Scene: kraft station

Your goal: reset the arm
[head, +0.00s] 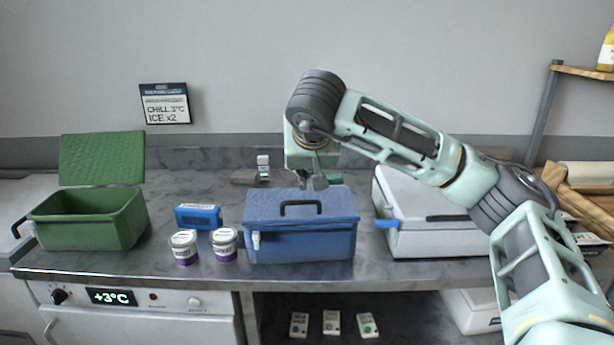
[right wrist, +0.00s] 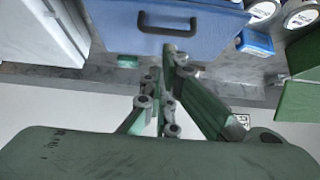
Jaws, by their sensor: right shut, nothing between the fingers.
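My right arm reaches in from the right in the head view. Its gripper (head: 314,185) points down just above and behind the lid of a blue cooler box (head: 300,245). In the right wrist view the fingers (right wrist: 175,55) are together with nothing between them, close to the blue box's lid (right wrist: 205,25) and its dark handle. The lid looks closed. Whether the fingertips touch the box I cannot tell. My left gripper is in neither view.
An open green box (head: 88,228) stands at the left. A blue pack (head: 198,216) and two lidded tubs (head: 184,247) sit between it and the cooler. A white case (head: 435,240) stands right of the cooler, below my arm. A wooden shelf (head: 585,72) is at the upper right.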

